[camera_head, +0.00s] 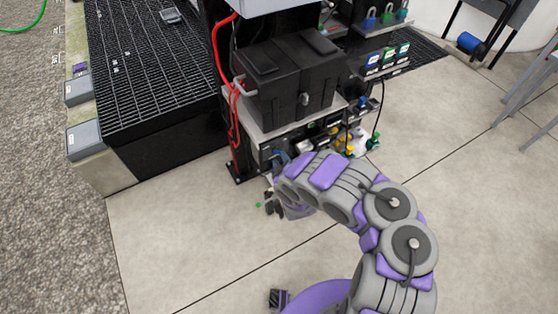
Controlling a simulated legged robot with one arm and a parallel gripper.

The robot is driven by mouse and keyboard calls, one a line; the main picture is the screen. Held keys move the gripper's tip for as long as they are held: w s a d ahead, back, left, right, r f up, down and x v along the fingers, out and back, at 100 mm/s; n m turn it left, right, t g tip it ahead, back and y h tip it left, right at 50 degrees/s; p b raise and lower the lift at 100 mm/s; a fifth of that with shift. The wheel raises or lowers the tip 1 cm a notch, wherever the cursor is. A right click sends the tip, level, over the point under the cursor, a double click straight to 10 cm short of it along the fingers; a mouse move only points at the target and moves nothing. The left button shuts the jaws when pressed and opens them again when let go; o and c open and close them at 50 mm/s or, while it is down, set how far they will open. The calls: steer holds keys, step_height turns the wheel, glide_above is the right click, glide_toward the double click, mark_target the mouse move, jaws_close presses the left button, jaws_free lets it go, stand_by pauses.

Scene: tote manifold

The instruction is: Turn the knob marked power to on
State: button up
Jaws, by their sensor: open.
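My arm reaches from the lower right toward the black equipment stand. My gripper (271,203) is at the arm's far end, low in front of the stand and over the tiled floor. Its dark fingers are small in the picture and apart, with nothing seen between them. A panel with several small coloured fittings (327,137) sits on the stand under a light shelf, partly hidden by my arm. I cannot make out a knob marked power or any on/off marking; it may be too small or behind my arm. My gripper does not visibly touch the panel.
A black toolbox-like case (285,85) sits on the shelf (270,132), with red cables (232,110) on its left. A black grated platform (150,70) stands left. Padlocks (387,14) hang on a back rack. The tiled floor (190,240) in front is clear.

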mark_target(278, 152)
steer(key=shift+b+x, duration=0.5)
steer(key=shift+x, duration=0.85)
steer(key=shift+c, duration=0.4)
jaws_close()
